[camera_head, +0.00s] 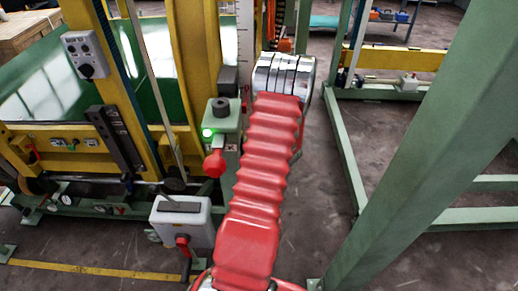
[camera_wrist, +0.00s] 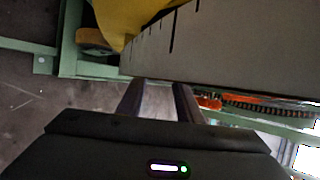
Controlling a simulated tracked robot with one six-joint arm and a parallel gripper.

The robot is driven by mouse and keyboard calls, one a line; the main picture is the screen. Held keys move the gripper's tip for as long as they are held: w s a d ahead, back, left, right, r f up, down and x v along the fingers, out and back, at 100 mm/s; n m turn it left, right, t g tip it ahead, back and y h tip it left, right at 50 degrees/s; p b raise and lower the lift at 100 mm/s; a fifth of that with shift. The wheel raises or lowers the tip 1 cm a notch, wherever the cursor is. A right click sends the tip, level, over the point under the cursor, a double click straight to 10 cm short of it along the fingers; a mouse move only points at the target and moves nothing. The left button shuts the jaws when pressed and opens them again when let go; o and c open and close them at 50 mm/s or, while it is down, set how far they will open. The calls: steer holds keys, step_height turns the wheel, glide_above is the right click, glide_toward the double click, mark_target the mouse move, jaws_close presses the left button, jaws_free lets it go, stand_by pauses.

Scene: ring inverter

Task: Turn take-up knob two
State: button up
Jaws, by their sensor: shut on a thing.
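In the wrist view my gripper (camera_wrist: 157,88) shows as two grey fingers with a gap between them. They reach to the lower edge of a pale plate with black scale marks (camera_wrist: 235,45). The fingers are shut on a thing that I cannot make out. In the head view my gripper is not clearly visible beyond my red arm. A green box with a lit green lamp (camera_head: 208,133) carries a black round knob (camera_head: 221,106) on top. A red ball handle (camera_head: 214,163) is below it. I cannot tell which part is take-up knob two.
A yellow frame with a switch panel (camera_head: 85,54) is at left. A green post (camera_head: 420,140) slants across the right. A yellow part (camera_wrist: 128,14) is near the plate in the wrist view.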

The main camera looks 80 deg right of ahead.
steer(key=shift+a+f+h, duration=0.3)
steer(key=shift+a+f+n+t+h, duration=0.15)
steer(key=shift+n+t+h, duration=0.4)
steer(key=shift+h, duration=0.6)
steer(key=shift+d+f+n+t+h, duration=0.1)
steer(key=shift+f+n+t+h, duration=0.25)
steer(key=shift+t+h, duration=0.55)
steer(key=shift+a+f+n+t+h, duration=0.15)
steer(key=shift+n+t+h, duration=0.35)
steer(key=shift+h, duration=0.85)
steer(key=o, duration=0.7)
steer(key=shift+d, duration=0.1)
steer(key=o, duration=0.3)
steer(key=shift+d+r, duration=0.1)
steer(key=shift+r, duration=0.1)
steer(key=shift+o, duration=0.2)
steer(key=shift+s, duration=0.1)
steer(key=v, duration=1.3)
steer(key=shift+s+a+f, duration=0.15)
steer(key=shift+a+f, duration=0.15)
steer(key=shift+f, duration=0.1)
